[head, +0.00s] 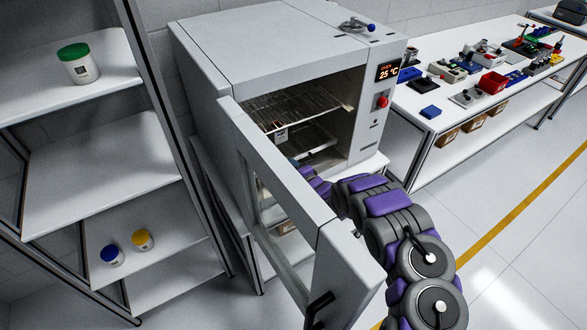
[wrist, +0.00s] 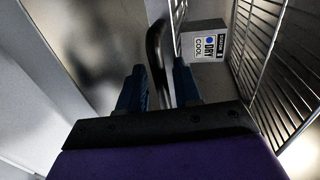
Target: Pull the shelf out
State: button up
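The oven (head: 270,50) stands with its door (head: 290,200) swung open. Inside it a wire shelf (head: 300,103) lies level, with a small white label (head: 281,135) at its front. A lower tray (head: 318,143) shows beneath. In the wrist view the wire shelf (wrist: 262,50) runs along the right, beside the label (wrist: 206,46). My gripper (wrist: 160,85) is open, its two blue fingers on either side of a black curved bar (wrist: 155,48). Gaps show between bar and fingers. What the bar is fixed to is unclear. In the head view the door partly hides my gripper.
The open door stands close to the left of my arm. White shelves (head: 100,165) with several lidded jars are at the left. A long workbench (head: 410,98) with parts and a red bin (head: 492,82) is at the right. The floor (head: 500,225) on the right is clear.

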jog(key=shift+c, duration=0.3)
jog(key=shift+d, duration=0.2)
grip_shut()
jog(key=shift+s, duration=0.1)
jog(key=shift+s+d+p, duration=0.25)
jog(key=shift+s+p, duration=0.15)
jog(key=shift+p, duration=0.3)
jog(key=f+p+v, duration=0.2)
jog(key=p+v, duration=0.1)
jog(key=v, duration=0.7)
jog(key=f+p+v, duration=0.2)
jog(key=p+v, duration=0.2)
jog(key=v, duration=0.7)
jog(key=shift+s+d, duration=0.25)
jog(key=shift+s, duration=0.25)
jog(key=shift+f, duration=0.15)
